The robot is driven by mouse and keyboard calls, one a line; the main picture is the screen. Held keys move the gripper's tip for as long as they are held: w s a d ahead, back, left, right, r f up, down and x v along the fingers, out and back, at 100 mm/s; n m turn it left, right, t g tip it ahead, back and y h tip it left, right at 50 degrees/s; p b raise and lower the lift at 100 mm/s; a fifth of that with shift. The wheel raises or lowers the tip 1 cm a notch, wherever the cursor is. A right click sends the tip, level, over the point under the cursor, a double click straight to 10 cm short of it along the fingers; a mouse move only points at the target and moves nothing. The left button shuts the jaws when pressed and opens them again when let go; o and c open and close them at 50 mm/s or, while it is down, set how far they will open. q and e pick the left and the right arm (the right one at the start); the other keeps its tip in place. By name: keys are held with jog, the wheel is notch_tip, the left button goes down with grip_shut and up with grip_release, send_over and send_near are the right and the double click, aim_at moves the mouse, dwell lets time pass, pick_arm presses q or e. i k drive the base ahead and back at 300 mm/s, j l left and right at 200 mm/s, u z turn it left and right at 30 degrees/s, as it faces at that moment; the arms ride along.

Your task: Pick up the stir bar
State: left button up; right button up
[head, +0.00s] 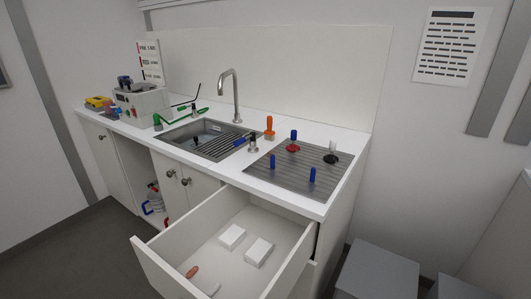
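I cannot tell for sure which thing is the stir bar. A small white elongated piece (212,290) lies at the front of the open drawer (168,272), partly cut off by the drawer wall. A reddish-brown elongated piece (193,271) lies beside it. Neither of my grippers shows in the head view.
The drawer also holds two white blocks (232,237). A sink (188,136) with a tall faucet (235,97) is to the left. Grey boxes (378,275) stand at right.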

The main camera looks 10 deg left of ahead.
aim_at(194, 270)
jog(key=j+u, duration=0.35)
jog(key=i+j+u, duration=0.1)
jog(key=u, duration=0.3)
jog(key=i+j, duration=0.15)
jog(key=i, duration=0.05)
